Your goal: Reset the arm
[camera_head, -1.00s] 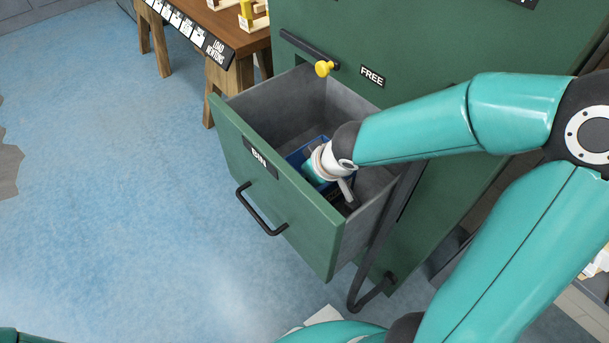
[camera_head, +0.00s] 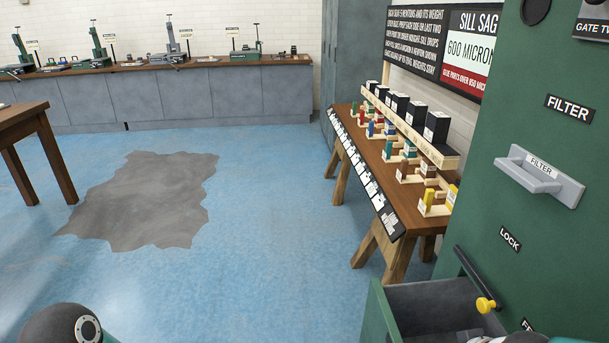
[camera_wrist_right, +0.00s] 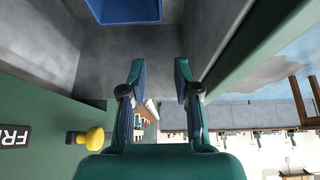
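My right gripper (camera_wrist_right: 157,72) shows in the right wrist view with its two fingers apart and nothing between them. It is at the open green drawer, whose grey inner wall (camera_wrist_right: 50,45) shows beyond the fingers. A blue bin (camera_wrist_right: 125,12) lies in the drawer at the top of that view, apart from the fingers. In the head view only the drawer's upper part (camera_head: 432,297) shows at the bottom right, with a bit of my right arm at the lower edge. My left gripper is out of view; only a dark joint of my left arm shows at the bottom left.
The green cabinet (camera_head: 528,230) with a yellow knob (camera_head: 486,305) and a grey FILTER handle (camera_head: 540,176) stands at the right. A wooden bench (camera_head: 395,190) with coloured blocks stands beside it. The blue floor (camera_head: 270,220) is open, with a grey patch (camera_head: 145,200).

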